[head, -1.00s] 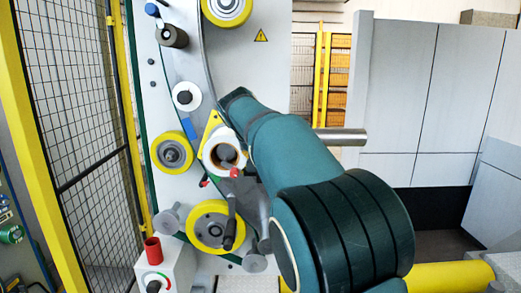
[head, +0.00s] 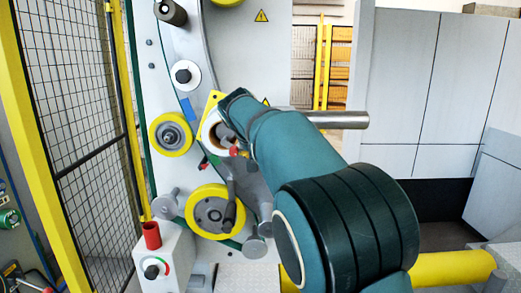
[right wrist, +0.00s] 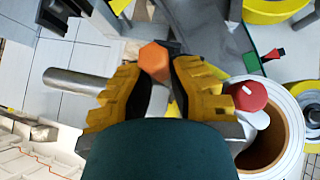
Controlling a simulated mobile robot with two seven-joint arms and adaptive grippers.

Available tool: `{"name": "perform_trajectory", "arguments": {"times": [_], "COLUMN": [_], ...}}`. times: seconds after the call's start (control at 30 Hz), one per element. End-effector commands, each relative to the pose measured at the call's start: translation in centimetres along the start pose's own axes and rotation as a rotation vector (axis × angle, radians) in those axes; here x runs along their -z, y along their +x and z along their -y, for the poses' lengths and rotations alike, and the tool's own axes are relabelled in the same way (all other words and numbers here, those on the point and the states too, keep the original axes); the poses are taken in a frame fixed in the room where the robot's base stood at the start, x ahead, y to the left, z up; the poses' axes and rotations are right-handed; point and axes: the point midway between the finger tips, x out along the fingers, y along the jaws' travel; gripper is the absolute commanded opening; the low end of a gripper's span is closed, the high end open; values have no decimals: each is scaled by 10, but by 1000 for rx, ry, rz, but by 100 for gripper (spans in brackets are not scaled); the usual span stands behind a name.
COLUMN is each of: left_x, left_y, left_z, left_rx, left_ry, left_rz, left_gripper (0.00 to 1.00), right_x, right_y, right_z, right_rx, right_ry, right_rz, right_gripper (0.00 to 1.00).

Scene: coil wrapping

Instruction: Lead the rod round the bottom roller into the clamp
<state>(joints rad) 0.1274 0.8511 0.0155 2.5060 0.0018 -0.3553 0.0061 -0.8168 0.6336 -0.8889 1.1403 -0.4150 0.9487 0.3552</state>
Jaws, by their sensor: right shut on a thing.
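In the head view my right arm reaches from the lower right to the machine panel; its gripper is hidden there. In the right wrist view the yellow right gripper (right wrist: 160,88) is closed on a slim piece with an orange hexagonal end (right wrist: 155,62), which I take as the rod. The bottom roller (head: 213,210), yellow with a grey hub, sits below and left of my right arm. A lever with a red and black handle (right wrist: 273,53) shows in the right wrist view. I cannot tell which part is the clamp. My left gripper is out of view.
A white roll with a brown core (right wrist: 282,125) is close to the right finger, beside a red knob (right wrist: 248,97). A steel cylinder (head: 337,120) sticks out behind my arm. Another yellow roller (head: 171,135) and a mesh fence (head: 75,110) stand left.

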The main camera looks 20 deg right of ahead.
Motion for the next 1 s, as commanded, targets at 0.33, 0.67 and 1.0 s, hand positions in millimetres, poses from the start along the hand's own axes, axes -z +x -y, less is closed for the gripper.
{"name": "perform_trajectory", "arguments": {"times": [0.33, 0.67, 1.0], "left_x": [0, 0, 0], "left_y": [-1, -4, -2], "left_z": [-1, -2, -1], "left_rx": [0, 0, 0], "left_ry": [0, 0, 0], "left_rz": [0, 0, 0], "left_gripper": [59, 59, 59], "right_x": [1, 3, 2], "right_y": [-1, -3, -1], "right_z": [-1, -4, -9], "right_rx": [0, 0, 0], "right_ry": [1, 1, 2], "right_rz": [-2, -1, -1], "right_gripper": [0, 0, 0]}}
